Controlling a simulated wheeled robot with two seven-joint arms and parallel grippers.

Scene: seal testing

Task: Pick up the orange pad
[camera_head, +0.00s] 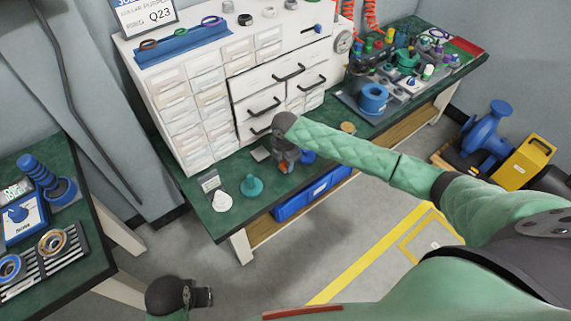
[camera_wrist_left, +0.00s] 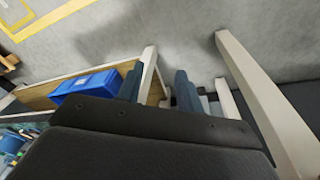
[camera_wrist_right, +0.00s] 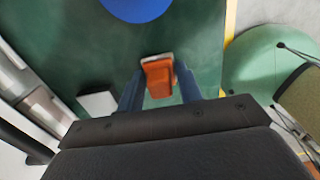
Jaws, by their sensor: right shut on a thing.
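The orange pad (camera_wrist_right: 158,78) is a small orange block with a pale edge, and it sits between the two blue fingers of my right gripper (camera_wrist_right: 159,88) in the right wrist view. The gripper is shut on it, over the green bench top. In the head view the right gripper (camera_head: 286,163) points down at the bench, and only a bit of orange shows there. I cannot tell whether the pad touches the bench. My left gripper (camera_head: 207,297) is low at the front, away from the bench. Its fingers (camera_wrist_left: 158,88) are apart with nothing between them in the left wrist view.
A blue round piece (camera_head: 308,156) lies beside the right gripper. Teal (camera_head: 251,187) and white (camera_head: 222,201) cones stand near the bench's front. A drawer cabinet (camera_head: 215,100) stands behind. A blue bin (camera_head: 312,195) is below. The floor left of the yellow line is clear.

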